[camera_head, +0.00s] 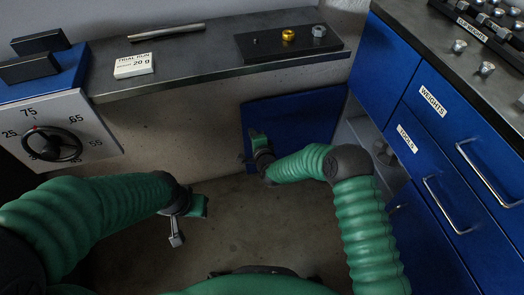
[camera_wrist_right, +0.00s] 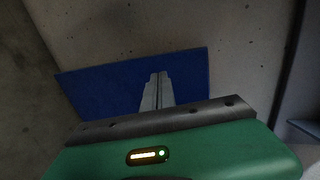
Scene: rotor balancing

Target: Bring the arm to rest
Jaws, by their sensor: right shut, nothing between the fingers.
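My right arm (camera_head: 363,215), green and ribbed, reaches forward below the bench and ends in the right gripper (camera_head: 251,134). That gripper is in front of a blue panel (camera_head: 300,122) on the lower wall. In the right wrist view its two grey fingers (camera_wrist_right: 156,82) are together with nothing between them, and the blue panel (camera_wrist_right: 100,86) lies behind them. My left arm (camera_head: 110,205) comes in from the left, with the left gripper (camera_head: 177,240) hanging low over the floor. Its fingers are too small to tell if they are apart.
The bench (camera_head: 190,60) carries a metal rod (camera_head: 167,32), a "20 g" card (camera_head: 133,66) and a dark plate (camera_head: 265,45) with a brass piece (camera_head: 288,35). A dial (camera_head: 52,144) is at left. Blue drawers (camera_head: 430,130) stand at right. Open floor (camera_head: 225,220) lies between the arms.

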